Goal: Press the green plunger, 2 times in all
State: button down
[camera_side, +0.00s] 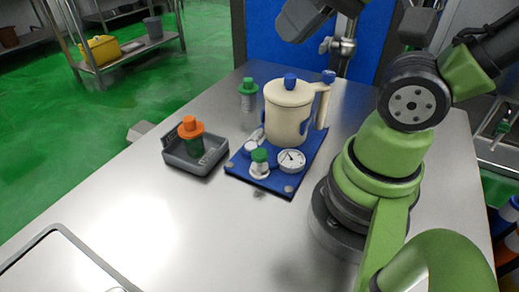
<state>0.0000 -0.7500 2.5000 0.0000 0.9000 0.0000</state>
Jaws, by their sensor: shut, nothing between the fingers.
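The green plunger (260,156) is a short green cap on a white and metal body. It stands upright at the front of the blue base plate (240,174), and nothing touches its top. From this view I cannot tell how far down it sits. My gripper is not in view; only links of my green arm show on the right, and none of them is at the plunger.
A round gauge (292,160) is close beside the plunger, with a cream jug (288,112) behind. A green-capped bottle (248,91) stands at the back. A grey tray (173,157) on the left holds an orange-capped bottle (191,133). The front table is mostly clear.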

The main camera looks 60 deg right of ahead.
dwell(0.3)
jog(key=n+g+h, duration=0.8)
jog(key=g+h, duration=0.2)
jog(key=g, duration=0.1)
send_over(260, 154)
notch_tip(260, 154, down, 14)
jog(key=shift+r, duration=0.25)
jog(key=shift+f, duration=4.4)
jog(key=shift+f, duration=0.15)
jog(key=shift+f, duration=0.3)
